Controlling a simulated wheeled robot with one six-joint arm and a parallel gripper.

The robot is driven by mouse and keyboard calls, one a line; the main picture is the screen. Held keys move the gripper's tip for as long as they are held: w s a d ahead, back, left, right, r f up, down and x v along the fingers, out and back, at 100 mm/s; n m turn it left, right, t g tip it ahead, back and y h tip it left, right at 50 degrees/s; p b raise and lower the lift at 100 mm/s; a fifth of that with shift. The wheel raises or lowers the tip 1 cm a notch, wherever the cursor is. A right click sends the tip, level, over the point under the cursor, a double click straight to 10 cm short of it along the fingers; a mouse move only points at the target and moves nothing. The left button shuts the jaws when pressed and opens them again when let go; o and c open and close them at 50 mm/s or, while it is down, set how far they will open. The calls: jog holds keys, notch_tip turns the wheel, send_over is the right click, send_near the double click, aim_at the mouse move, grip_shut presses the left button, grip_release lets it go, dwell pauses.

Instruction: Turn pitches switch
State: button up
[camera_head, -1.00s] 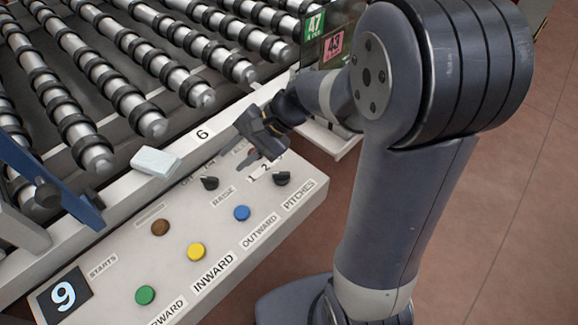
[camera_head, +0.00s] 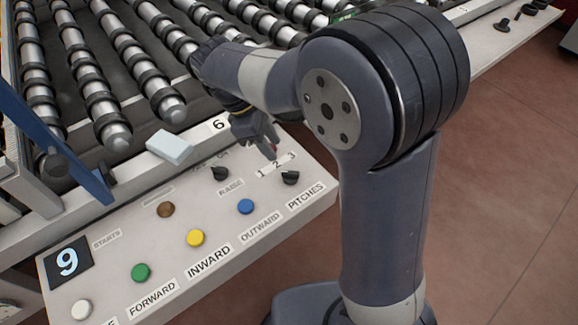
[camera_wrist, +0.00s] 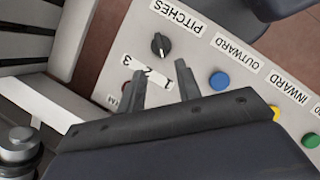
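The pitches switch is a black rotary knob (camera_head: 290,178) at the right end of the sloped control panel, beside the "PITCHES" label (camera_head: 306,196) and the marks 1, 2, 3. In the wrist view the knob (camera_wrist: 160,45) lies beyond the fingertips, with a small white mark on it. My gripper (camera_head: 268,152) is above the panel, just up-left of the knob and apart from it in the picture. In the wrist view my gripper (camera_wrist: 161,78) has its two fingers apart with nothing between them. The fingers partly overlap the number strip.
A second black knob (camera_head: 220,174) sits left by "RAISE". Blue (camera_head: 246,206), yellow (camera_head: 195,238), green (camera_head: 141,272) and brown (camera_head: 166,209) buttons share the panel. A pale block (camera_head: 170,148) lies on the ledge. Rollers (camera_head: 95,95) stand behind. Floor right is clear.

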aim_at(289, 172)
jog(key=x, duration=0.9)
jog(key=shift+s+f+b, duration=0.1)
jog(key=shift+b, duration=0.3)
jog(key=shift+c, duration=0.2)
grip_shut()
